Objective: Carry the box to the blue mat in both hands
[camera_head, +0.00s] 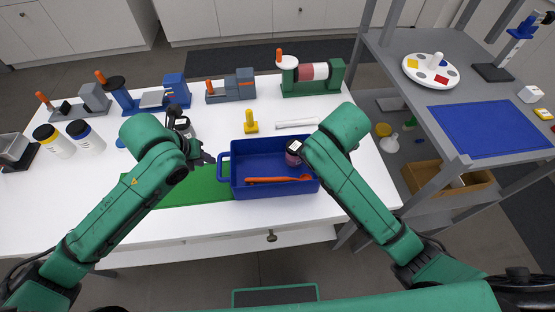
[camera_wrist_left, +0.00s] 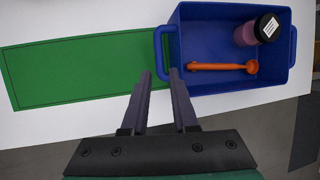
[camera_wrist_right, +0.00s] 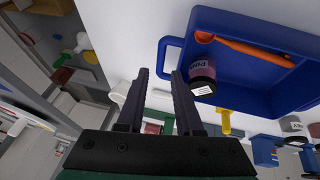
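The blue box (camera_head: 240,194) stands on the white table at the right end of the green mat (camera_head: 185,192). It holds a dark-lidded jar (camera_head: 293,152) and an orange spoon (camera_head: 278,180). The blue mat (camera_head: 490,128) lies flat on a grey stand at the right. My left gripper (camera_wrist_left: 161,72) is open at the box's left handle (camera_wrist_left: 159,45), its fingertips to either side of the handle's near part. My right gripper (camera_wrist_right: 160,72) is open, its fingertips around or just short of the box's other handle (camera_wrist_right: 165,55). In the head view my right arm hides that handle.
Behind the box are a yellow piece (camera_head: 250,122) and a white bar (camera_head: 297,124). Jars, tools and small machines line the table's back and left. A round white palette (camera_head: 431,71) and other items stand behind the blue mat. A gap separates table and stand.

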